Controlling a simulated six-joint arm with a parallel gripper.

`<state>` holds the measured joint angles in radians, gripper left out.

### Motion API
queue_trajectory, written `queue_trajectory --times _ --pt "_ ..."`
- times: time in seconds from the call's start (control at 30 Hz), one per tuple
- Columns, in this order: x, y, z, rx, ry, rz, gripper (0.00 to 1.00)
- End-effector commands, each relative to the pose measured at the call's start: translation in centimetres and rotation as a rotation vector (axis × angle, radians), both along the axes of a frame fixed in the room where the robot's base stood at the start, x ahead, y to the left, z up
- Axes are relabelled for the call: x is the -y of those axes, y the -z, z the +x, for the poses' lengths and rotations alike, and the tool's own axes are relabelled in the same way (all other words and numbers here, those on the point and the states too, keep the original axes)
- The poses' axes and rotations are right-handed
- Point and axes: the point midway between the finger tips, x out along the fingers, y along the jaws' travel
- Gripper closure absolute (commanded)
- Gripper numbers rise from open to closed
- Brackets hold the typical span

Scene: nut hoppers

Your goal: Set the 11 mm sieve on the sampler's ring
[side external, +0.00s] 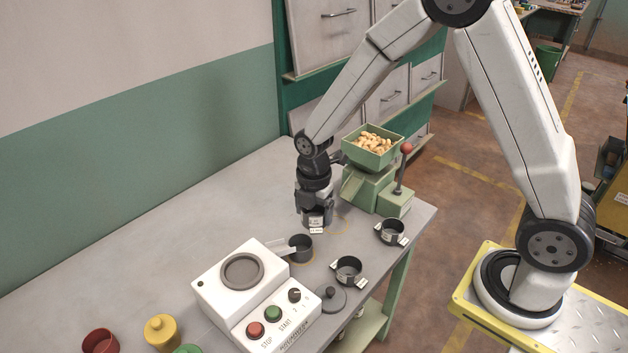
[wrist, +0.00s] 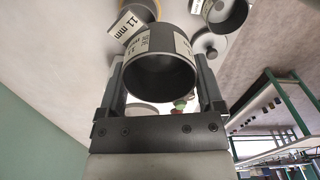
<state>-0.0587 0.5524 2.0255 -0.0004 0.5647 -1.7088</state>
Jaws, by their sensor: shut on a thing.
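My gripper (wrist: 162,85) points down and is shut on a dark, round, open-ended sieve (wrist: 160,75), held between its two fingers. In the side view my gripper (side external: 316,211) and the sieve's white labels (side external: 316,226) are close above the table, between the green hopper stand and a dark cup (side external: 301,249); any gap beneath is unclear. The cup stands at the white machine's corner by a pale arm. I cannot tell for certain which part is the sampler's ring.
Two other dark, labelled cups (side external: 349,269) (side external: 391,232) stand along the table's right edge, near a grey knobbed lid (side external: 331,298). A white button box (side external: 258,295) is in front. The green hopper (side external: 373,148) holds nuts.

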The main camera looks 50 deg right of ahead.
Motion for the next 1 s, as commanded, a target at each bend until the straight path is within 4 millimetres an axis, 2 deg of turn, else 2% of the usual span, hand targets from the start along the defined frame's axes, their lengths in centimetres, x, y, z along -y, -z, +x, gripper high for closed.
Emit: queue_trajectory --times 0.3,0.83,1.0 --pt "0.05 -0.57 -1.24 0.001 0.000 0.000 0.83" --pt "0.07 -0.56 -1.26 0.000 0.001 0.000 0.83" --pt "0.66 -0.67 -1.12 0.001 0.039 0.000 0.83"
